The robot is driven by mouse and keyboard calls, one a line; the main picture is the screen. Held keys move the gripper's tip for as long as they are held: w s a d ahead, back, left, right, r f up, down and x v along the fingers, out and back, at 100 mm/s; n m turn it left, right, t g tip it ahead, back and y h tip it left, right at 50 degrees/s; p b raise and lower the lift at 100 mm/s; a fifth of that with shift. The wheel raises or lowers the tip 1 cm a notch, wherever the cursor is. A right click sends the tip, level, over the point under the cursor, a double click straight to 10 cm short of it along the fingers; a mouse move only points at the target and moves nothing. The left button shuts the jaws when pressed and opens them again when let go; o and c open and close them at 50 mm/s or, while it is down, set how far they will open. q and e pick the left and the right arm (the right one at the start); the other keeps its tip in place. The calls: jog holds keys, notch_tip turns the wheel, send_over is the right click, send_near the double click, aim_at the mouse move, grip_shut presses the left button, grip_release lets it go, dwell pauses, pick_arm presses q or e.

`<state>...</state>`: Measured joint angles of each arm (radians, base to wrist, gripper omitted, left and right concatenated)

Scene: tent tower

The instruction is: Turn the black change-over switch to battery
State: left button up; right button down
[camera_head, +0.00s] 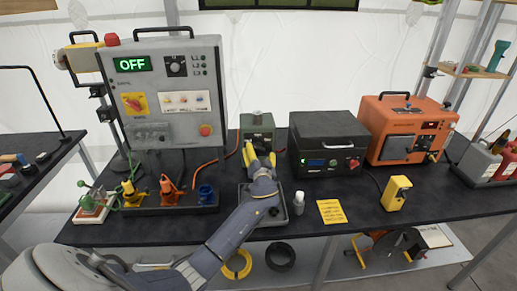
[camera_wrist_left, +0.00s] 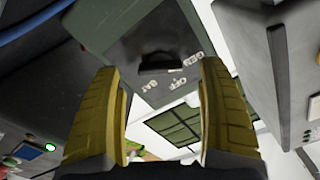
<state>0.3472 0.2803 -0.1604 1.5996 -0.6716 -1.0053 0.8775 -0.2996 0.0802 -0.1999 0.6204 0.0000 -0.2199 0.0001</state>
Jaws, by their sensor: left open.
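The black change-over switch (camera_wrist_left: 160,62) is a dark knob on a dark plate on the face of a green box (camera_head: 257,128). In the left wrist view it lies between and just beyond my fingertips, with a visible gap on both sides. Small white labels sit beside it, turned over in this view; one seems to read BAT. Which label the knob points to I cannot tell. My left gripper (camera_head: 262,160) has yellow fingers, open and empty, in front of the green box. In the head view it hides the switch. My right gripper is not in view.
A grey panel (camera_head: 205,75) reading OFF stands left of the green box. A black unit (camera_head: 325,165) stands close on its right, then an orange generator (camera_head: 400,120).

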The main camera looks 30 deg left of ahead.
aim_at(259, 149)
pick_arm(q)
jog(key=shift+x, duration=2)
jog(key=shift+c, duration=0.6)
grip_shut()
